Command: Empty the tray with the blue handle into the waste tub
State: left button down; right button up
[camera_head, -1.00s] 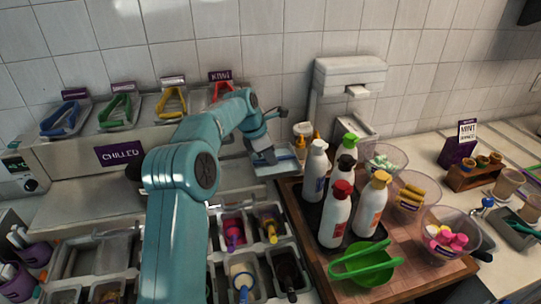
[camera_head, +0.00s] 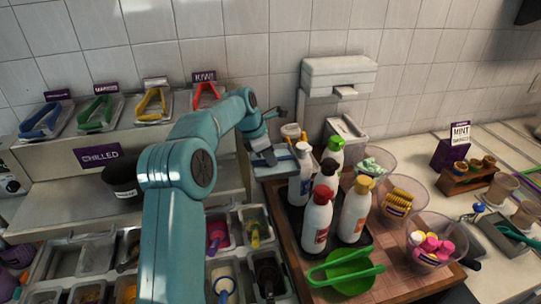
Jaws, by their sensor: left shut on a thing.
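My left gripper (camera_head: 264,154) is at the back of the counter, beyond the bottles, and is shut on a pale blue-grey flat tray (camera_head: 283,170). The white bottle hides part of this tray. I cannot make out its handle's colour or its contents. A round black tub (camera_head: 121,178), likely the waste tub, stands on the left counter below the chilled sign, partly covered by my left arm; the gripper and tray are well to its right. My right gripper is not in view.
Topping bins (camera_head: 95,262) fill the lower left. Coloured tongs lie on the back shelf. A grey tray (camera_head: 497,238) lies far right.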

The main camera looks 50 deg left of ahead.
pick_arm(q)
jog(key=shift+h, duration=0.4)
jog(key=d+r, duration=0.1)
jog(key=s+d+r, duration=0.1)
jog(key=d, duration=0.1)
jog(key=s+d+r, duration=0.1)
jog(key=shift+s+d, duration=0.25)
jog(key=shift+d, duration=0.05)
jog(key=shift+s+d+r, duration=0.15)
jog(key=shift+s+r, duration=0.05)
jog(key=shift+s, duration=0.15)
jog(key=shift+s+a+r+g, duration=0.25)
jog(key=shift+s+a+g, duration=0.05)
jog(key=shift+s+a, duration=0.45)
jog(key=s+a+r, duration=0.3)
jog(key=s+r, duration=0.1)
jog(key=s, duration=0.5)
jog(key=s+a+r, duration=0.3)
jog(key=s+r, duration=0.2)
jog(key=s, duration=0.5)
jog(key=s+a+r, duration=0.2)
jog(key=s+r, duration=0.2)
jog(key=s, duration=0.6)
jog(key=shift+s+a+r+b, duration=0.2)
jog(key=shift+a+r+b, duration=0.15)
jog(key=shift+a, duration=0.05)
